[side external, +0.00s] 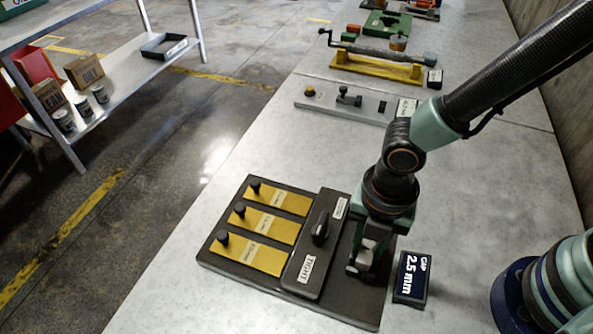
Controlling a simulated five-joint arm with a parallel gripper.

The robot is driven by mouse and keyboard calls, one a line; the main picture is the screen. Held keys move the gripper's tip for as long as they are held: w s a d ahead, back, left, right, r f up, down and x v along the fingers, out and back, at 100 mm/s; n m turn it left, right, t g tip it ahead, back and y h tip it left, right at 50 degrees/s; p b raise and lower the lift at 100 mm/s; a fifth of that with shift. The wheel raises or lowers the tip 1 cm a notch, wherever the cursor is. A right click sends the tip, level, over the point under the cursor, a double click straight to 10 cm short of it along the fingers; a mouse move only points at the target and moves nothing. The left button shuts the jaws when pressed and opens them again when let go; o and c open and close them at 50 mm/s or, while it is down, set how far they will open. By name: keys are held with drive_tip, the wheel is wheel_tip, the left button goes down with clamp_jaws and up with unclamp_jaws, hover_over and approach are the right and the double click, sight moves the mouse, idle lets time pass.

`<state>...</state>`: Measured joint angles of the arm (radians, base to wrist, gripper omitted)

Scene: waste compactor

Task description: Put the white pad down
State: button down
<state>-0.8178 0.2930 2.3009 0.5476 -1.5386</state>
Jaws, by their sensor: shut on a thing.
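My gripper (361,268) points down over the right part of a dark board (352,309) on the workbench. It is shut on a small white pad (366,254), of which only a little shows between the fingers. The fingers hide most of the pad. I cannot tell whether the pad touches the board. Left of my gripper, the board carries a dark raised block with a black knob (320,228) and a label reading "TIGHT" (307,269). Further left are three brass plates (264,225), each with a black knob.
A black block reading "CAP 2.5 mm" (411,277) stands right of the board. Behind are a grey plate with small fittings (345,103) and a yellow stand with a dark roller (376,66). The bench (170,290) is clear at the front left.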

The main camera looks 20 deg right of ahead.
sight(367, 248)
drive_tip(key=shift+f, duration=0.2)
drive_tip(key=c, duration=0.7)
unclamp_jaws()
drive_tip(key=shift+o, duration=0.2)
drive_tip(key=shift+r, duration=0.1)
wheel_tip(367, 248, up, 12)
drive_tip(key=w+d+r+m+t, duration=0.2)
drive_tip(key=d+r+m, duration=0.1)
drive_tip(key=d+m, duration=0.4)
drive_tip(key=w+d+r+m+t, duration=0.1)
drive_tip(key=w+d+r+m, duration=0.1)
drive_tip(key=d+m, duration=0.6)
drive_tip(key=w+d+r+m+t, duration=0.2)
drive_tip(key=d+m, duration=0.6)
drive_tip(key=m, duration=0.4)
drive_tip(key=shift+w+r+t, duration=0.3)
drive_tip(key=shift+w+r, duration=0.2)
drive_tip(key=shift+r, duration=0.4)
